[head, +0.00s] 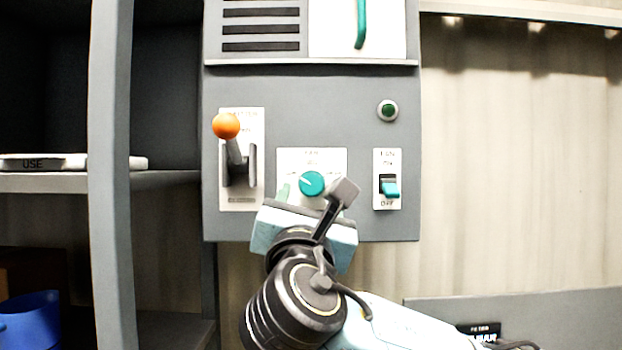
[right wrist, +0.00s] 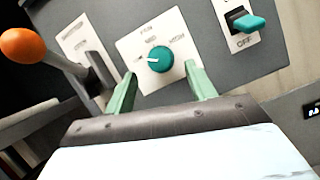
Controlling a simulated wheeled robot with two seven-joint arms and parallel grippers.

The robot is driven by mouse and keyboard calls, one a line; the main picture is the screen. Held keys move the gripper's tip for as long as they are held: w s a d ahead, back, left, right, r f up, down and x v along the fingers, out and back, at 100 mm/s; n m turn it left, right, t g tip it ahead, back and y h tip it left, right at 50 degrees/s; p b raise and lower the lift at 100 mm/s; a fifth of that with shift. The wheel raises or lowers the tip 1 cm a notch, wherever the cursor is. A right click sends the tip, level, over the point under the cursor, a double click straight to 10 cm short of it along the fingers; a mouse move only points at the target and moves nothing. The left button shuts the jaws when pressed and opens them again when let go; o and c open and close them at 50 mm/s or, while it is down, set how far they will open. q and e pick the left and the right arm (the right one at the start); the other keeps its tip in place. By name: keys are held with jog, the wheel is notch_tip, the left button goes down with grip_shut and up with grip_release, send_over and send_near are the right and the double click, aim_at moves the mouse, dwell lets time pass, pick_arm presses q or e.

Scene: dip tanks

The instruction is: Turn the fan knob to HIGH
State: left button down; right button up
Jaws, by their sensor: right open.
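The teal fan knob (head: 312,184) sits on a white plate (head: 335,157) on the grey panel. Its white pointer mark points left and slightly up in the head view. In the right wrist view the knob (right wrist: 160,59) shows its mark pointing left, with MED printed above it; the other lettering is too blurred to read surely. My right gripper (right wrist: 162,84) is open and empty, its green fingers apart, below and to either side of the knob. In the head view my right gripper (head: 308,196) is just below the knob; one finger is mostly hidden. My left gripper is not in view.
Left of the knob is a lever with an orange ball (head: 226,125). Right of it is a teal rocker switch (head: 389,189), with a green button (head: 388,110) above. A shelf post (head: 110,170) stands at the left. A blue container (head: 30,318) is low left.

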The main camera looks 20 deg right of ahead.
aim_at(311, 188)
jog(key=shift+p+x, duration=0.5)
jog(key=shift+x, duration=1.45)
jog(key=c, duration=1)
jog(key=shift+o, duration=0.2)
